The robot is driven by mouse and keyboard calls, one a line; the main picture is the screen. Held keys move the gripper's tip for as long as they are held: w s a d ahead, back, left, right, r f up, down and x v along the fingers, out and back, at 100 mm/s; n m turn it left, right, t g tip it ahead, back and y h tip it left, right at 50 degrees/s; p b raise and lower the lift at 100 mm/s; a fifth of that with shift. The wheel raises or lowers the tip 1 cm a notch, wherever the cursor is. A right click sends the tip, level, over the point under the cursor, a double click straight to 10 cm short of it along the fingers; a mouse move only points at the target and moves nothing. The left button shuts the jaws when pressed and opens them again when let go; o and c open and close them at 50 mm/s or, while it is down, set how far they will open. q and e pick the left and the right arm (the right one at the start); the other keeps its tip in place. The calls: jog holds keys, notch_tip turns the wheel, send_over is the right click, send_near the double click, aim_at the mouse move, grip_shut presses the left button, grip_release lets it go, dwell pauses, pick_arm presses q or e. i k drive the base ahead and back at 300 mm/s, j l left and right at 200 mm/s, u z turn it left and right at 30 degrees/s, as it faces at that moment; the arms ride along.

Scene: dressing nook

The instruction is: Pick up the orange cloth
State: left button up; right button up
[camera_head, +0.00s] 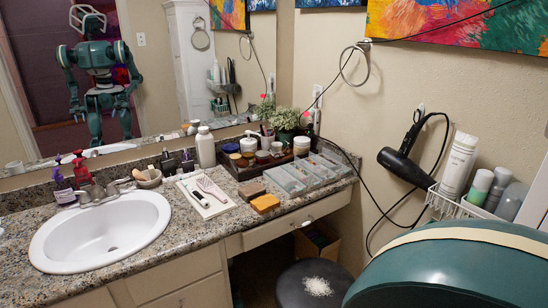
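A small orange item (265,203), which looks like a folded cloth, lies on the granite counter (190,232) near its front edge, right of the sink. A brown folded or block-shaped item (251,190) lies just behind and left of it. Neither of my grippers shows directly in the head view. A green robot is reflected in the mirror (160,60), but its hands are too small to tell open from shut.
Clear-lidded boxes (302,174) stand right of the orange item, and a white tray (207,196) with a brush lies left. The white sink (100,232) is further left. A dark stool (290,292) stands below. A hair dryer (402,163) hangs on the right wall.

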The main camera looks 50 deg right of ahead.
aim_at(262, 204)
jog(key=i+j, duration=0.1)
jog(key=j, duration=0.2)
jog(key=i+j, duration=0.1)
jog(key=j, duration=0.2)
jog(key=z, duration=2.45)
jog(key=k+j, duration=0.05)
